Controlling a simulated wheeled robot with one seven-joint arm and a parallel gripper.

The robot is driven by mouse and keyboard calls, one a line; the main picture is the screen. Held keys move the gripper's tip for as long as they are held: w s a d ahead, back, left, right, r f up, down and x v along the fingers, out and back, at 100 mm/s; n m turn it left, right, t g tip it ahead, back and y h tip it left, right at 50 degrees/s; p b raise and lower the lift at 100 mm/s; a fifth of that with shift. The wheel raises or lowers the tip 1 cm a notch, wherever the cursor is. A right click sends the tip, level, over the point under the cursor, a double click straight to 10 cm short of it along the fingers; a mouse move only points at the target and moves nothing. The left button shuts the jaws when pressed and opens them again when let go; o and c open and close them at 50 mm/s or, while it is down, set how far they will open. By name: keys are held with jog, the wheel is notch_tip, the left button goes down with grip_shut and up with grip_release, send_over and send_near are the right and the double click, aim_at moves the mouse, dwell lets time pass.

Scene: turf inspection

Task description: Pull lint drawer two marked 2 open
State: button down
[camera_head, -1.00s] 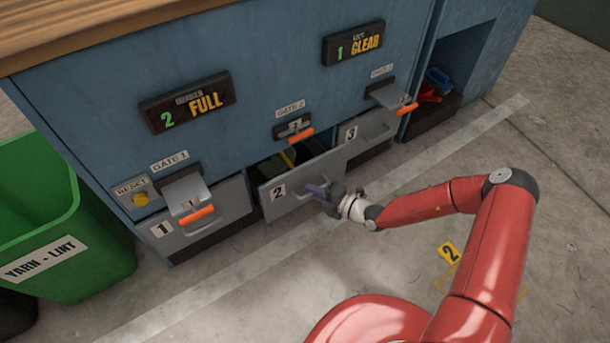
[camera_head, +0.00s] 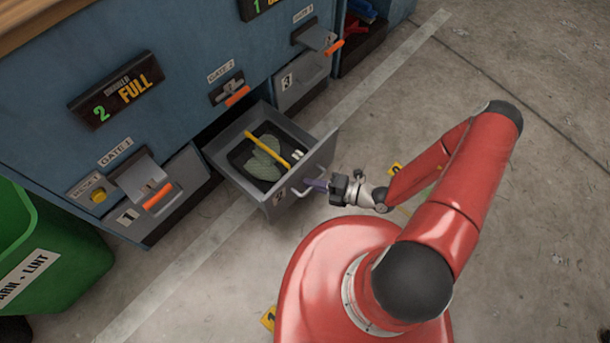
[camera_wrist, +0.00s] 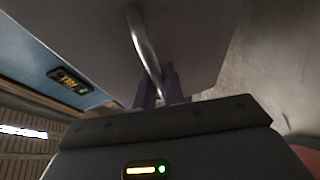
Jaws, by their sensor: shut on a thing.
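Lint drawer two (camera_head: 226,148) stands pulled well out of the blue cabinet in the head view. A grey-green lint piece and a yellow bar with a small white part lie inside it. My gripper (camera_head: 316,185) is at the drawer's front, its purple fingers shut on the drawer's bar handle (camera_head: 299,190). In the wrist view the metal handle (camera_wrist: 144,45) runs down between the gripper's fingers (camera_wrist: 158,90).
Drawer one (camera_head: 130,215) and drawer three (camera_head: 290,88) are closed on either side. A green yarn and lint bin (camera_head: 75,255) stands at the left. Concrete floor is clear at the right.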

jog(key=shift+s+d, duration=0.2)
jog(key=c, duration=1.5)
grip_release()
jog(key=v, duration=0.8)
jog(key=shift+w+a, duration=0.1)
jog(key=shift+w, duration=0.05)
